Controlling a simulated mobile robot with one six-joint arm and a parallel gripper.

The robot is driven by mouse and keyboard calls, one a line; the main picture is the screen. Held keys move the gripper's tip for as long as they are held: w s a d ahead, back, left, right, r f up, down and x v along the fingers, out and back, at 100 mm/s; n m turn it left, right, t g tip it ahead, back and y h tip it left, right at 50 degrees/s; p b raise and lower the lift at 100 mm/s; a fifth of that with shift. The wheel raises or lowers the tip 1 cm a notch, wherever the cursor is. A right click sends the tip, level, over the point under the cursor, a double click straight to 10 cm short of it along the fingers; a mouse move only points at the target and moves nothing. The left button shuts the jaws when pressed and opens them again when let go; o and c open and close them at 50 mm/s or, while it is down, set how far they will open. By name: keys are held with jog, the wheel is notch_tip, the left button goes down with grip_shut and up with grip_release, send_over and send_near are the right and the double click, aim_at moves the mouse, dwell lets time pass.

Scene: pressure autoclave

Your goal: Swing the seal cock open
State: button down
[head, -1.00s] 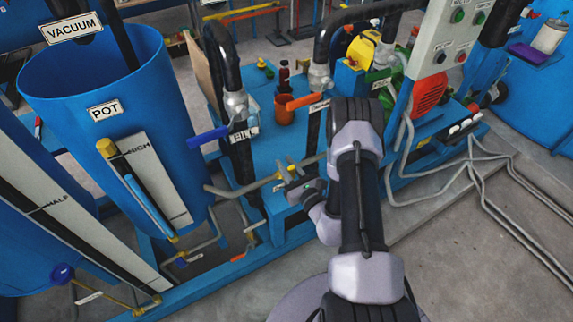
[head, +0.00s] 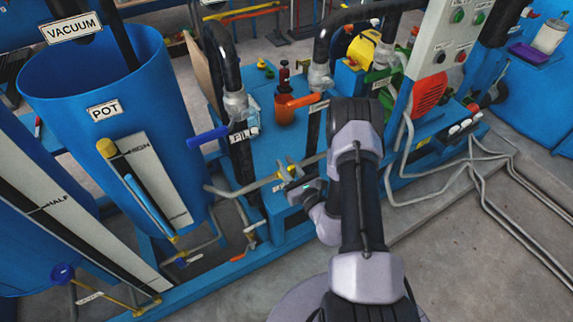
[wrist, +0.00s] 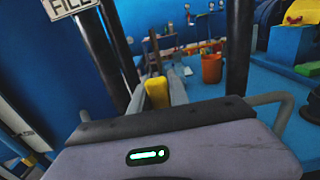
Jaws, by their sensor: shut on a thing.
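The seal cock is a small valve with a yellow handle (head: 291,169) on the thin grey pipe (head: 236,191) to the right of the blue pot. In the wrist view the yellow handle (wrist: 157,93) stands between the two fingers of my gripper (wrist: 158,88). My gripper (head: 288,172) is shut on this handle. The fingers and wrist hide the valve body and the handle's lower end, so its exact angle is hard to tell.
The blue pot (head: 150,75) stands to the left. A FILL plate (wrist: 70,7) hangs close by.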

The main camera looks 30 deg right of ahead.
jog(key=shift+r, duration=0.1)
jog(key=shift+w+d+f+m+b, duration=0.15)
jog(key=shift+d+f+m, duration=0.6)
jog(key=shift+d+m, duration=0.9)
jog(key=shift+d+f+m+b, duration=0.25)
jog(key=shift+d+f+m, duration=0.65)
jog(key=shift+m, duration=1.45)
jog(key=shift+w+d+f+m+b, duration=0.15)
jog(key=shift+d+f+m, duration=0.5)
jog(key=shift+d+m, duration=1.05)
jog(key=shift+s+a+m, duration=0.1)
jog(key=shift+a+m, duration=0.15)
jog(key=shift+m, duration=0.15)
jog(key=c, duration=1.2)
grip_release()
jog(key=shift+f, duration=0.1)
jog(key=shift+c, duration=0.2)
